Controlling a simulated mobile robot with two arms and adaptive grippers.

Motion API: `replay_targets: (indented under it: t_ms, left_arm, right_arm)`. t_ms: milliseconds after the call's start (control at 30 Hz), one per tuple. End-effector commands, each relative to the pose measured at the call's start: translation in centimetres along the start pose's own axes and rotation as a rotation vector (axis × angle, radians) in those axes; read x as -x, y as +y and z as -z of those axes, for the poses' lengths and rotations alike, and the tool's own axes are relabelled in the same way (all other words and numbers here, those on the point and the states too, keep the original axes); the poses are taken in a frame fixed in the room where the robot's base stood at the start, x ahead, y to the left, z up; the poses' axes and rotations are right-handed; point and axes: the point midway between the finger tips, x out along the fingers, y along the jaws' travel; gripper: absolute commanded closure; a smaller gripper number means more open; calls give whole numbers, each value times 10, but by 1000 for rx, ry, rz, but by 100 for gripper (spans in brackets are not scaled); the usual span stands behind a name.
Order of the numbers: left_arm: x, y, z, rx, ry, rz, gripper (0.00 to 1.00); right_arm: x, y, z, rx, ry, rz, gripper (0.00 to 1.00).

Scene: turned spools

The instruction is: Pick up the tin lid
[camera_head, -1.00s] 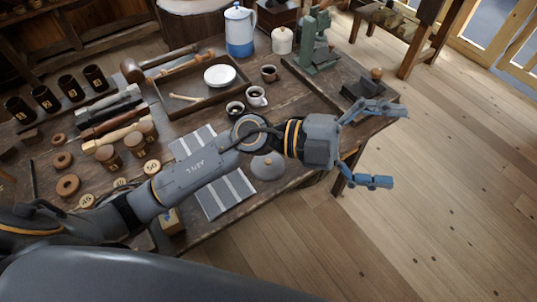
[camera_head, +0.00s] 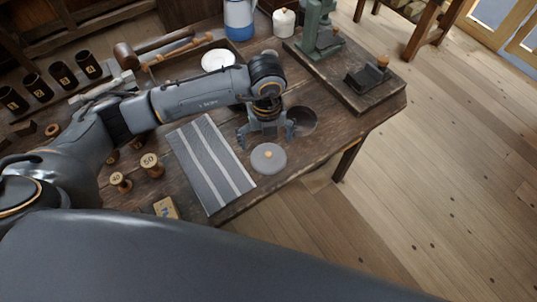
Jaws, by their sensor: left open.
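The tin lid (camera_head: 268,158) is a flat grey disc with a small orange-brown knob. It lies on the wooden table (camera_head: 330,150) near its front edge, just right of a striped grey cloth (camera_head: 208,165). My left gripper (camera_head: 266,134) is open and empty, pointing down with its fingers spread, just behind the lid in the picture and apart from its knob. I cannot tell its exact height above the table. My right gripper is not in view.
A dark round opening, perhaps a tin (camera_head: 303,120), is right beside the gripper. Numbered spools (camera_head: 151,164) stand left of the cloth. A green metal device (camera_head: 318,30) and a board (camera_head: 365,75) are at the back right. My left arm hides part of the tray.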

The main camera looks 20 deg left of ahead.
Motion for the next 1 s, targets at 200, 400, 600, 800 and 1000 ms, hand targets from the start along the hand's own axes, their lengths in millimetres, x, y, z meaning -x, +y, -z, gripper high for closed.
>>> replay_targets:
  t_ms: [200,400,600,800,1000]
  left_arm:
    - [-22,-1,0,-2,1,2,0]
    - [-42,-4,-4,0,3,0,0]
    - [-69,-6,-6,-1,3,1,0]
    - [-75,-6,-6,-2,1,4,0]
    - [-75,-6,-6,-2,1,3,20]
  right_arm:
    - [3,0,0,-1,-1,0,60]
    - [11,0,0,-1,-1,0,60]
    - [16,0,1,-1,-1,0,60]
    - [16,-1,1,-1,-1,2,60]
    - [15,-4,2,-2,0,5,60]
